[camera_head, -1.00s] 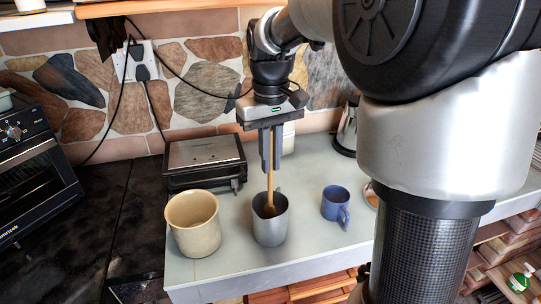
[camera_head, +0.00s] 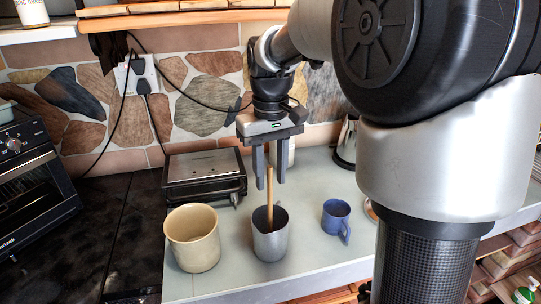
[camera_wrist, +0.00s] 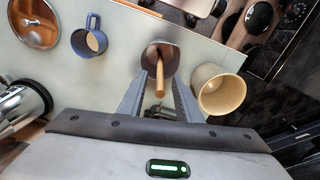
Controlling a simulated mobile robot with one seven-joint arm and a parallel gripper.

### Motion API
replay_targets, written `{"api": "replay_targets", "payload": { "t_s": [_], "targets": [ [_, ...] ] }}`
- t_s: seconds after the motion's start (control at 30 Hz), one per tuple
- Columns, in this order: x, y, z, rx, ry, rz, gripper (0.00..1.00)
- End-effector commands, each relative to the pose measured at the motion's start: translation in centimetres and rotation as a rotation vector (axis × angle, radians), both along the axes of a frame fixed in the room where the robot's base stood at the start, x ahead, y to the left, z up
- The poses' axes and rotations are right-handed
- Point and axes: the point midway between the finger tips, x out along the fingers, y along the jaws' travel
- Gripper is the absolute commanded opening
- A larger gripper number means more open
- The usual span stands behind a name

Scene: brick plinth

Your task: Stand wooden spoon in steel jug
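The steel jug (camera_head: 270,240) stands upright on the pale counter, between a cream pot and a blue mug. The wooden spoon (camera_head: 270,195) stands in the jug, with its lower end inside and its handle pointing up. In the wrist view the spoon (camera_wrist: 160,78) rises out of the jug (camera_wrist: 152,62). My gripper (camera_head: 269,184) is open above the jug, with one finger on each side of the handle's top and gaps on both sides. In the wrist view the open gripper (camera_wrist: 159,100) also shows. The spoon's lower end is hidden in the jug.
The cream pot (camera_head: 193,238) stands close to the left of the jug. The blue mug (camera_head: 336,218) is to the right. A grill (camera_head: 205,178) sits behind, near a stone wall. A glass lid (camera_wrist: 35,22) and a kettle (camera_wrist: 18,105) show in the wrist view.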

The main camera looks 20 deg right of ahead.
Motion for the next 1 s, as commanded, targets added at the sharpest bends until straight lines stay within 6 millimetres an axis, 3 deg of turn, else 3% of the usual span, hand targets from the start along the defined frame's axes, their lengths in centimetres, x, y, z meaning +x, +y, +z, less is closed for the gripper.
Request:
{"api": "replay_targets", "payload": {
  "t_s": [0.17, 0.5, 0.7, 1.0],
  "targets": [
    [0.1, 0.0, 2.7, 0.0, -0.006, 0.0, 0.31],
    [0.1, 0.0, 11.1, 0.0, -0.004, 0.001, 0.31],
    [0.0, 0.0, 15.0, 0.001, -0.003, 0.001, 0.31],
    [0.0, 0.0, 17.2, 0.0, -0.001, 0.0, 0.31]
  ]
}}
